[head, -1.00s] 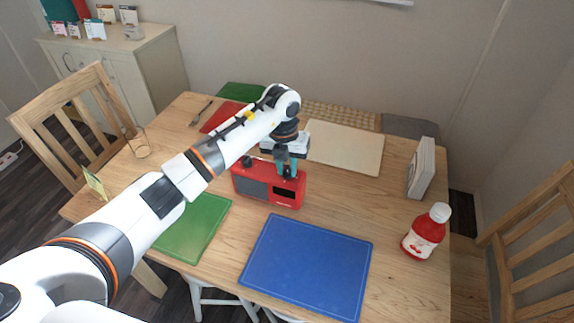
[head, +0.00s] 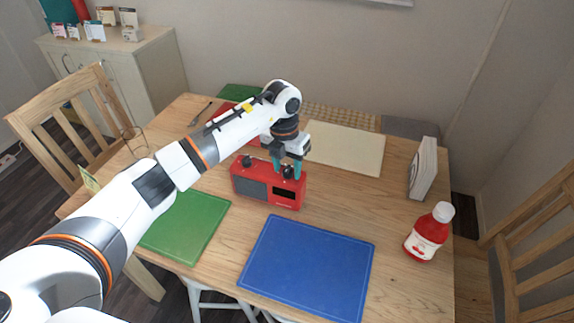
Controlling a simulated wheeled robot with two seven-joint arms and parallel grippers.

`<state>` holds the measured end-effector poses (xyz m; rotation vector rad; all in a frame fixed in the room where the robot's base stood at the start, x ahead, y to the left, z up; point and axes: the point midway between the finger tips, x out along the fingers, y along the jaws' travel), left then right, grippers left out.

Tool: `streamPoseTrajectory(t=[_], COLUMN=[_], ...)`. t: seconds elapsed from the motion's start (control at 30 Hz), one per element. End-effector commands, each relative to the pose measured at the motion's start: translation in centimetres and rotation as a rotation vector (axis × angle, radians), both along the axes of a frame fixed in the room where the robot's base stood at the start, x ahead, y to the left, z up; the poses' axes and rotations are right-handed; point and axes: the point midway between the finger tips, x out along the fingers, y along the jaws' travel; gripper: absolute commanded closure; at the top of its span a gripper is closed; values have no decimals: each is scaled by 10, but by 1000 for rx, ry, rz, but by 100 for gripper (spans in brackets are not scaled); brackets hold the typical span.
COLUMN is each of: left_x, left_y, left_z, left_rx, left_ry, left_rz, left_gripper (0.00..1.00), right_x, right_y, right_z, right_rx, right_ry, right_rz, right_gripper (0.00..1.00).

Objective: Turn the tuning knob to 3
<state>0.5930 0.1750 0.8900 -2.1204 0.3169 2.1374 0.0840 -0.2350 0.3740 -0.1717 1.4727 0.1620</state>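A red radio (head: 283,199) stands on the wooden table, with a grey speaker panel on its left front and a dark display on its right front. Two dark knobs sit on its top: one at the left (head: 247,161) and one at the right (head: 288,171). My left gripper (head: 288,168) points down over the right knob, its teal fingers on either side of it. The fingers look apart, but I cannot tell whether they touch the knob. The knob's markings are too small to read. My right gripper is not in view.
A blue board (head: 308,268) lies in front of the radio, a green board (head: 186,226) to its left and a cream board (head: 345,148) behind it. A red bottle (head: 428,233) and a white box-like item (head: 423,168) stand at the right.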

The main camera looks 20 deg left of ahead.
Motion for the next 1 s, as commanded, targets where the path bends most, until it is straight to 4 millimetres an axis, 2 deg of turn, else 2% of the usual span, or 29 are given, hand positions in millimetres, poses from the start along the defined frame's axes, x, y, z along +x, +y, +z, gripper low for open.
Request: streamPoseTrajectory(t=[0.23,0.33,0.8,1.0], left_x=[0,1,2,2], left_y=[0,0,7,8], left_z=[1,9,99,118], left_rx=[0,-1,-1,0], left_ry=[-1,-3,-3,-1], left_rz=[0,0,1,1], left_gripper=[53,53,53,53], right_x=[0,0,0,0], right_y=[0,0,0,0], right_z=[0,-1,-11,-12], right_rx=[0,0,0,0], right_ry=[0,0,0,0], right_rz=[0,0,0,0], right_gripper=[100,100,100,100])
